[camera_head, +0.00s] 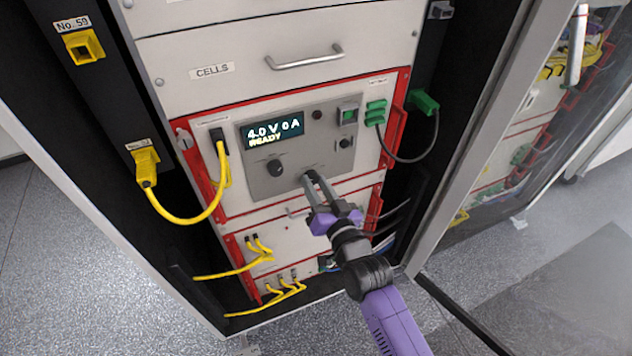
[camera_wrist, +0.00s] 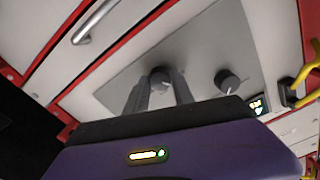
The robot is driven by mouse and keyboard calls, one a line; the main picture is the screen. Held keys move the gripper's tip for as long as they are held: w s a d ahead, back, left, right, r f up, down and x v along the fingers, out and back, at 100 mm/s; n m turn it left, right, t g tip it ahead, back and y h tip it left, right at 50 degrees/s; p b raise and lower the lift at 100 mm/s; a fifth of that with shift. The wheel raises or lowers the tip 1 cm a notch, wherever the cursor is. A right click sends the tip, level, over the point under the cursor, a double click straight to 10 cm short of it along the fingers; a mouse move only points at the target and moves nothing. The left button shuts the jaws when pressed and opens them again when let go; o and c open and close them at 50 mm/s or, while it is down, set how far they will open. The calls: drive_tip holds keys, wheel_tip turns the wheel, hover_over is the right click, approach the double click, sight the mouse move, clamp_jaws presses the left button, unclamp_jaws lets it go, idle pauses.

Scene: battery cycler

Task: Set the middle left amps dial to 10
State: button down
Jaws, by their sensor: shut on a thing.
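The grey control panel (camera_head: 255,185) sits in a red-framed white unit of the rack. Its display (camera_head: 270,130) reads "4.0 V 0 A" and "READY". My gripper (camera_head: 312,177) reaches the panel's lower edge from below right. Dial labels are unreadable.
Yellow cables (camera_head: 222,170) hang at the left of the unit. A green plug (camera_head: 424,102) with a dark cable is at the right. A green switch (camera_head: 349,115) and small knob (camera_head: 344,143) sit above my gripper. The "CELLS" drawer (camera_head: 230,85) is above.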

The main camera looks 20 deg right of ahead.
drive_tip(key=shift+m+p, duration=0.3)
drive_tip(key=shift+m, duration=1.3)
drive_tip(key=c, duration=1.1)
unclamp_jaws()
drive_tip(key=s+b, duration=0.1)
drive_tip(key=s, duration=0.6)
drive_tip(key=shift+s, duration=0.4)
